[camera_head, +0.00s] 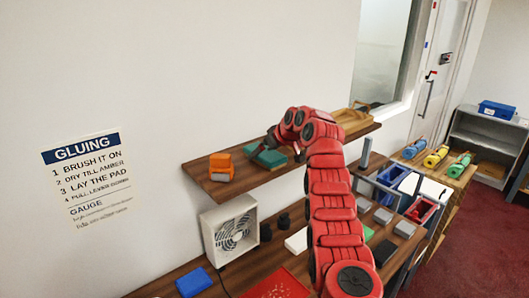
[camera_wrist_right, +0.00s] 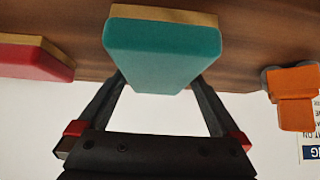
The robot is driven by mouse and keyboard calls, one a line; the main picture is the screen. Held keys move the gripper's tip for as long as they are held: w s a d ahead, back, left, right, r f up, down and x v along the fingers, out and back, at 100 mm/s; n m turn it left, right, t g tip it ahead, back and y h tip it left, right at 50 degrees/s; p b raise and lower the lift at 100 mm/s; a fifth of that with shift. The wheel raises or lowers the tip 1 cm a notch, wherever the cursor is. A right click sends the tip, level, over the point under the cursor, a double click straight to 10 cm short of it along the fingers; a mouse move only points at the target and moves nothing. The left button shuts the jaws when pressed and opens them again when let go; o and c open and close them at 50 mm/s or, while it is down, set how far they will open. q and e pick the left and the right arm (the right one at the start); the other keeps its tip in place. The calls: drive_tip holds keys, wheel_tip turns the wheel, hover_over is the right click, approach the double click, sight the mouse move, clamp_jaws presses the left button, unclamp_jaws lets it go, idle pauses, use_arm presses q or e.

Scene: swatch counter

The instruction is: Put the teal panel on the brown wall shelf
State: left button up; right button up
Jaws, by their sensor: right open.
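The teal panel (camera_head: 268,157) rests on the brown wall shelf (camera_head: 232,185), right of the orange item. In the right wrist view the teal panel (camera_wrist_right: 162,48) shows a tan layer along one edge, with the shelf's wood (camera_wrist_right: 255,30) behind it. My right gripper (camera_head: 276,143) is at the panel. In the wrist view its open fingers (camera_wrist_right: 158,82) reach to either side of the panel's near end; whether they touch it I cannot tell. My left gripper is not in view.
On the shelf, an orange block (camera_head: 221,162) with a grey part sits left of the panel, and a red panel (camera_wrist_right: 35,58) sits on the other side. A wooden tray (camera_head: 352,119) is at the shelf's right. Below stand a white fan (camera_head: 230,228) and a blue block (camera_head: 194,282).

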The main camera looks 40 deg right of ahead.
sight(266, 151)
drive_tip(key=b+v, duration=0.2)
drive_tip(key=v, duration=0.1)
drive_tip(key=b+v, duration=0.1)
drive_tip(key=shift+s+d, duration=0.25)
drive_tip(key=b+v, duration=0.2)
drive_tip(key=v, duration=0.5)
drive_tip(key=shift+s+r, duration=0.15)
drive_tip(key=shift+r, duration=0.25)
drive_tip(key=shift+a, duration=0.1)
